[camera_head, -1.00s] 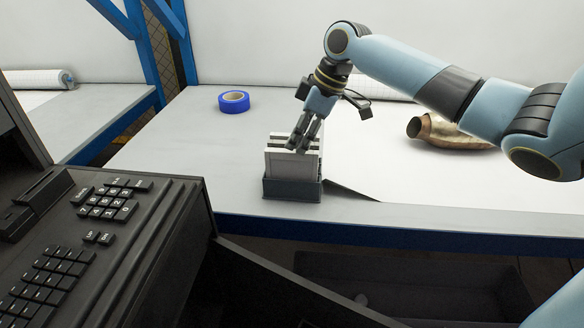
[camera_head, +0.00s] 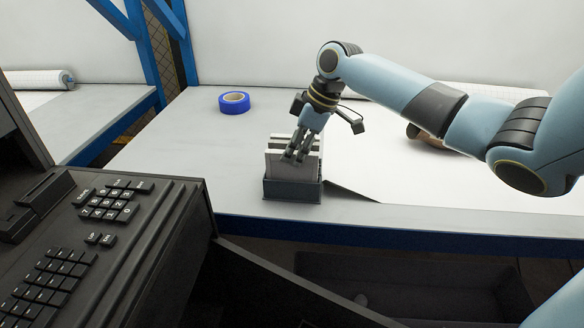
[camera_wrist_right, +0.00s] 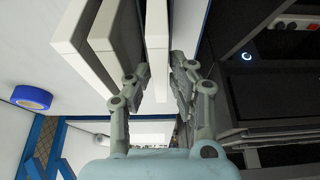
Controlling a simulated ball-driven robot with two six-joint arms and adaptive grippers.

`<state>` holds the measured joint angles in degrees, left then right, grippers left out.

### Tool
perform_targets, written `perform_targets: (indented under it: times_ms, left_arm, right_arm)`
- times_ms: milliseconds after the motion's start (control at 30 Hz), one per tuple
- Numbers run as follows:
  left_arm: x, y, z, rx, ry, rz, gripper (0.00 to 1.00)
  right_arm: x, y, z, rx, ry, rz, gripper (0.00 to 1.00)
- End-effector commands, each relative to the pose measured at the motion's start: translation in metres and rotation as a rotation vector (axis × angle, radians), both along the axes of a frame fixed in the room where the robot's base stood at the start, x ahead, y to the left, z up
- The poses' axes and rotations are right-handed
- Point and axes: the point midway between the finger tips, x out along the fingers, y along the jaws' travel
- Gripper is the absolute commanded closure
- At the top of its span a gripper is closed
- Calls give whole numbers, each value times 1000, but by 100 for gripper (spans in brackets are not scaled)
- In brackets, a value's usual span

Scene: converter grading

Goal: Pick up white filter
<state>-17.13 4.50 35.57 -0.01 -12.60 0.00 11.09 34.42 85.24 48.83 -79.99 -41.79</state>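Several white filters stand upright side by side in a dark grey holder (camera_head: 291,191) near the table's front edge. My right gripper (camera_head: 296,154) reaches down onto them from above. In the right wrist view, the fingers of my right gripper (camera_wrist_right: 162,72) are apart, one on each side of the white filter (camera_wrist_right: 157,42) at the end of the row. The left finger is close to this filter and a narrow gap shows at the right finger; firm contact cannot be made out. Other white filters (camera_wrist_right: 84,35) stand to its left. My left gripper is not in view.
A blue tape roll (camera_head: 234,102) lies on the table behind the holder. A white sheet (camera_head: 395,170) covers the table to the right, with a metal converter (camera_head: 428,137) partly hidden by my arm. A black keyboard console (camera_head: 100,240) stands at front left.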

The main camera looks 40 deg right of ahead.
Motion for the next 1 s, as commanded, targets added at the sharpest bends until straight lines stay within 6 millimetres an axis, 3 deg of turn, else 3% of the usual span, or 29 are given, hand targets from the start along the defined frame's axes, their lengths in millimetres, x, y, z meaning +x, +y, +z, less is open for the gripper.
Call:
perform_targets:
  times_ms: [200, 400, 733, 867, 1000]
  left_arm:
    - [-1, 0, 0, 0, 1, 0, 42]
    - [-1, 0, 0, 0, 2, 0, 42]
    - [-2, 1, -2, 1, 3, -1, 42]
    - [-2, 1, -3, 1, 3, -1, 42]
    - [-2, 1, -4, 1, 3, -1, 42]
  right_arm:
    - [0, 0, 0, 0, 0, 0, 79]
    - [0, 0, 0, 0, 0, 0, 100]
    - [0, 0, 2, 0, -2, 1, 100]
    - [1, -1, 19, -2, -4, 2, 100]
    - [1, -1, 50, -3, -4, 2, 100]
